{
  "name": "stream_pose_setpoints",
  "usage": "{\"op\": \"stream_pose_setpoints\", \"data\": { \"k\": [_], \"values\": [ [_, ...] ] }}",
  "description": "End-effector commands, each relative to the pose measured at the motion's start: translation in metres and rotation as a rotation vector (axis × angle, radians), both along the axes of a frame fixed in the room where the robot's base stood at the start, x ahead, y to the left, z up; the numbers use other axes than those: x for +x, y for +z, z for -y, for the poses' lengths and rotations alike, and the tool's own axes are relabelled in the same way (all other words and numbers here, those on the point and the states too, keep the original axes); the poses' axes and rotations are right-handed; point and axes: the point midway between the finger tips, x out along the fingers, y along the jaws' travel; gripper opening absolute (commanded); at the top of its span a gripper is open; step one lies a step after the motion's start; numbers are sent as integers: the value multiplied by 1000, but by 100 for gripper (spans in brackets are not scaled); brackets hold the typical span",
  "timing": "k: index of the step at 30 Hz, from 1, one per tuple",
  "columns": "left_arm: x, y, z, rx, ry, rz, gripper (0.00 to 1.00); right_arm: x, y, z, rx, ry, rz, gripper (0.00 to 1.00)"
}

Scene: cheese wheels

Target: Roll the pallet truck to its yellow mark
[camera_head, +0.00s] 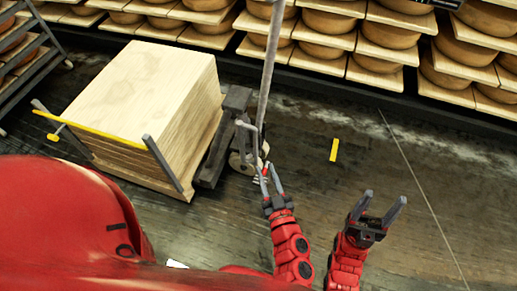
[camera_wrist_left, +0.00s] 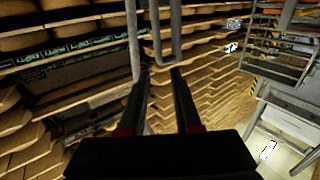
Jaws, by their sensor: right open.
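The pallet truck (camera_head: 213,155) stands beside a tall stack of pale wooden boards (camera_head: 140,85) in the head view. Its grey pole handle (camera_head: 270,60) rises toward the top of the picture. The yellow mark (camera_head: 334,149) is a short strip on the dark floor, right of the truck and apart from it. My left gripper (camera_head: 269,168) is close to the truck's handle side; its fingers look parted. In the left wrist view a grey bar loop (camera_wrist_left: 165,62) shows at the fingertips; contact is unclear. My right gripper (camera_head: 382,208) is open and empty, below and right of the mark.
Shelves of cheese wheels (camera_head: 380,35) on boards line the back. A grey rack (camera_head: 25,55) stands at the left. A yellow bar (camera_head: 95,130) with grey posts crosses the near side of the stack. Floor around and right of the mark is clear.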

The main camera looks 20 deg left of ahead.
Motion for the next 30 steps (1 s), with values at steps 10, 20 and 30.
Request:
{"op": "stream_pose_setpoints", "data": {
  "k": [10, 20, 30],
  "values": [
    [36, -8, -18, -7, -2, -25, 32, 0, -15, 0, 0, 0, 1, 62],
    [103, -8, -61, -6, -1, -23, 32, 0, -36, 0, 0, 0, 0, 62],
    [145, -7, -85, -7, -5, -26, 32, 0, -46, 0, 0, 0, 1, 62]
  ]
}}
